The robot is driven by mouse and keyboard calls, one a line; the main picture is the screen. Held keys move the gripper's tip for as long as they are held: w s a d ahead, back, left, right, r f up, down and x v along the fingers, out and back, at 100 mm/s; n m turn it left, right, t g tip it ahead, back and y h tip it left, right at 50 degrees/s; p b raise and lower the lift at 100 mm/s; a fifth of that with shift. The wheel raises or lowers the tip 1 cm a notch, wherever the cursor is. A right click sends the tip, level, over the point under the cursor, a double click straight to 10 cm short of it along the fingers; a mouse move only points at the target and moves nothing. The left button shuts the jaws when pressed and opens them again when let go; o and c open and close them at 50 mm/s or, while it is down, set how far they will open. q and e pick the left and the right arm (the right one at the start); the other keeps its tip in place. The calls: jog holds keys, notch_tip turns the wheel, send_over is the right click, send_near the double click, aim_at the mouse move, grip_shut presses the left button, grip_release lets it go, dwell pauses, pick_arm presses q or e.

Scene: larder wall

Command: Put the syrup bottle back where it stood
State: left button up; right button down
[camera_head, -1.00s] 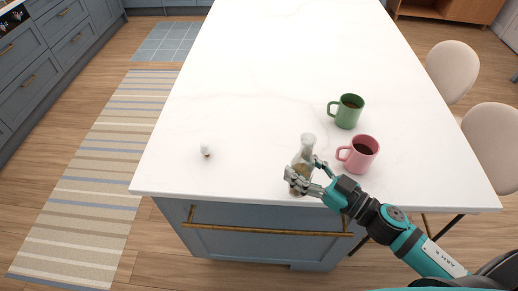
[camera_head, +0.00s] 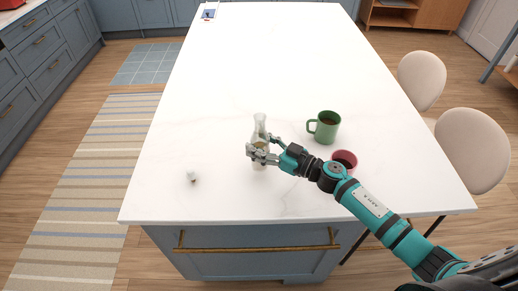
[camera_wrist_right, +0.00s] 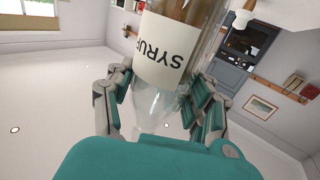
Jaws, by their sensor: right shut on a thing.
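The syrup bottle (camera_head: 260,129) is clear glass with a narrow neck, upright over the near part of the white island top (camera_head: 265,65). In the right wrist view, the bottle (camera_wrist_right: 172,50) has a cream label reading "SYRUP", upside down, and sits between the fingers of my gripper (camera_wrist_right: 165,105). I cannot tell whether its base touches the top. My left gripper is in neither view.
A green mug (camera_head: 327,126) stands right of the bottle. A pink mug (camera_head: 346,157) is partly hidden behind my right arm. A small white object (camera_head: 192,175) stands at the near left. Stools line the right side.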

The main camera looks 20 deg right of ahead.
jog(key=f, duration=0.1)
jog(key=w+f, duration=0.1)
jog(key=shift+f, duration=0.4)
jog(key=shift+s+f, duration=0.1)
jog(key=shift+f, duration=0.2)
jog(key=shift+f, duration=0.1)
jog(key=c, duration=0.5)
grip_release()
jog(key=b+v, duration=0.2)
jog(key=v, duration=0.9)
jog(key=shift+s, duration=0.1)
jog(key=shift+s+d, duration=0.3)
jog(key=shift+s, duration=0.05)
